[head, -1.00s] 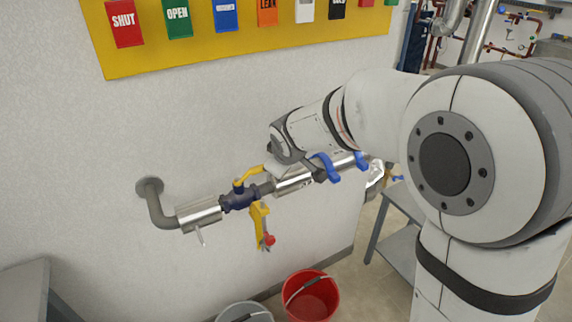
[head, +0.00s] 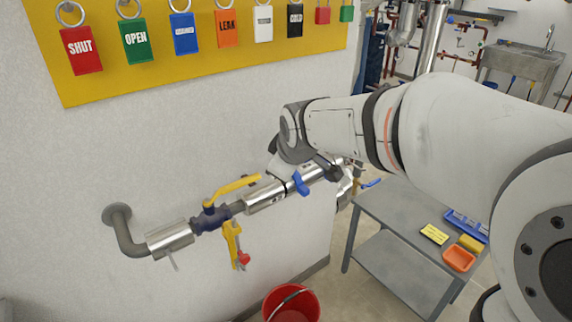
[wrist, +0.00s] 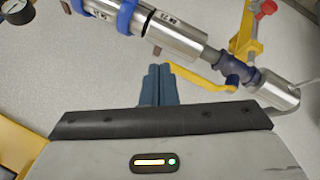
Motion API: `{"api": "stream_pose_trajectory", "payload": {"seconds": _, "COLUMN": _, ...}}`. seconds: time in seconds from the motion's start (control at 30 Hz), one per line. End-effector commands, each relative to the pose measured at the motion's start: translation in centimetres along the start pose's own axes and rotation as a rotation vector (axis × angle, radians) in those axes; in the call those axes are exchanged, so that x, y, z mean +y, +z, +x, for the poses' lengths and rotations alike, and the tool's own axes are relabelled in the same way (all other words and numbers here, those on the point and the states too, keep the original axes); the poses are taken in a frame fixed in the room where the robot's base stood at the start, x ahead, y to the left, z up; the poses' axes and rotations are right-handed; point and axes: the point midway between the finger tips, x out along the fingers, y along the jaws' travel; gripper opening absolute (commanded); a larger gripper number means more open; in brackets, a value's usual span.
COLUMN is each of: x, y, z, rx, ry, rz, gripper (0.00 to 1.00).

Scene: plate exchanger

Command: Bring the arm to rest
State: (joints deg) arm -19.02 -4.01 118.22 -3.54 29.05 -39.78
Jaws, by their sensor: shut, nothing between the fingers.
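My gripper shows in the wrist view as two blue-grey fingers (wrist: 155,86), closed together with nothing between them. In the head view my wrist is over the pipe, and the fingers are mostly hidden. The pipe carries a dark blue valve (head: 211,218) with a yellow lever handle (head: 232,188). A yellow clamp-like piece (head: 232,240) with a red knob hangs below the valve. In the wrist view the yellow handle (wrist: 205,84) lies just right of the fingertips, and the valve body (wrist: 236,71) is beyond it. I cannot tell whether the fingers touch the handle.
A yellow board (head: 160,70) with hanging coloured tags is on the wall above. Blue clips (head: 300,183) sit on the pipe. A red bucket (head: 291,303) stands on the floor below. A grey table (head: 392,226) with an orange tray (head: 458,258) stands at the right.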

Motion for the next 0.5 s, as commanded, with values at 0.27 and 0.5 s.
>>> {"api": "stream_pose_trajectory", "payload": {"seconds": 0.27, "x": 0.1, "y": 0.1, "z": -0.2, "rx": 0.000, "ry": 0.000, "rz": 0.000, "gripper": 0.00}}
{"api": "stream_pose_trajectory", "payload": {"seconds": 0.5, "x": -0.2, "y": 2.9, "z": -1.3, "rx": -0.041, "ry": -0.009, "rz": 0.099, "gripper": 0.00}}
